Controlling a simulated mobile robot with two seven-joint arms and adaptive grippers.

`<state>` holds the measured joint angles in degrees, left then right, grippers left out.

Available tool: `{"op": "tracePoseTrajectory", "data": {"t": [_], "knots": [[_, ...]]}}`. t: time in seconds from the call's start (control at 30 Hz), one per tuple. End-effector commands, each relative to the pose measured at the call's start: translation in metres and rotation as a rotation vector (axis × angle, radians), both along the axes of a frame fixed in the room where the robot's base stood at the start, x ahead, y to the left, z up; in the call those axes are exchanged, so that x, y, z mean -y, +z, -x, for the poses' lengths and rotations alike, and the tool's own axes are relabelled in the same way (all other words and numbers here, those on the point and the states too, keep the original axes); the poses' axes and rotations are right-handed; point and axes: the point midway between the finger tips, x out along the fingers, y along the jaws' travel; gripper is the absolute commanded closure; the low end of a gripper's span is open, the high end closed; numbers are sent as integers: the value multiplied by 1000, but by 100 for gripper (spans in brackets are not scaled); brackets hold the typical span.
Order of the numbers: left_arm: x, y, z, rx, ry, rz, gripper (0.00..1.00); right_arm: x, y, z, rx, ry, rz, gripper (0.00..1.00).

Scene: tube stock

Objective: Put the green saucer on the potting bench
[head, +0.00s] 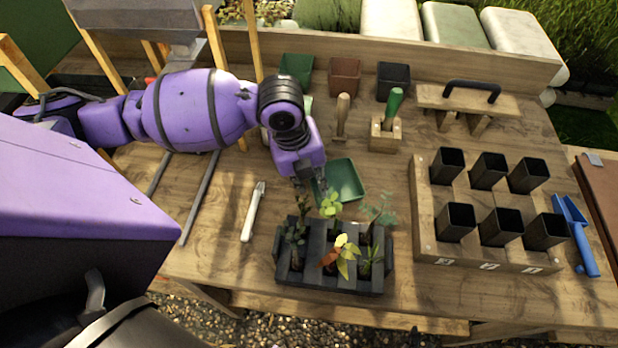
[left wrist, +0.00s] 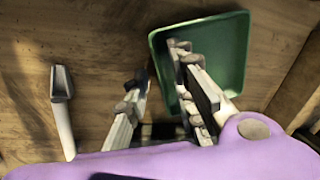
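The green saucer (head: 347,181), a shallow square tray, appears to rest on the wooden potting bench (head: 215,250), behind the black plant rack. Its left part is partly hidden by my left gripper (head: 309,184). In the left wrist view the saucer (left wrist: 228,50) is at the upper right. There my left gripper (left wrist: 160,72) is open around the saucer's left wall, one finger outside it and the other over its inside. A gap shows between the fingers and I cannot tell whether either touches. My right gripper is not in view.
The black rack (head: 330,278) with several seedlings stands just in front of the saucer. A white-handled tool (head: 252,212) lies to the left. A wooden tray (head: 425,222) with several black pots and a blue scoop (head: 577,235) are at right. Bare bench lies between saucer and tray.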

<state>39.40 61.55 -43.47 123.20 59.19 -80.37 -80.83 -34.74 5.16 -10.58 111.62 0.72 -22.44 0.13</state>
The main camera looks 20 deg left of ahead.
Motion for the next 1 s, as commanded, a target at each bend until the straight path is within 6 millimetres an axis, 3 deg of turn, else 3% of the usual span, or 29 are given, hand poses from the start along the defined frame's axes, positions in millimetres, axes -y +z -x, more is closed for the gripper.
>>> {"op": "tracePoseTrajectory", "data": {"t": [0.17, 0.6, 0.8, 1.0], "knots": [[-3, 20, 0, 4, 0, -1, 77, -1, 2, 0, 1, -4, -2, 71], [-15, 106, 11, 4, 1, 0, 77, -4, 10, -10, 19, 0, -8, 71], [-17, 120, 14, -1, 0, 1, 77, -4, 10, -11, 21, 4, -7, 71], [-17, 120, 14, -2, 1, 1, 77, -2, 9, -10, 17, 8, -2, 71]]}}
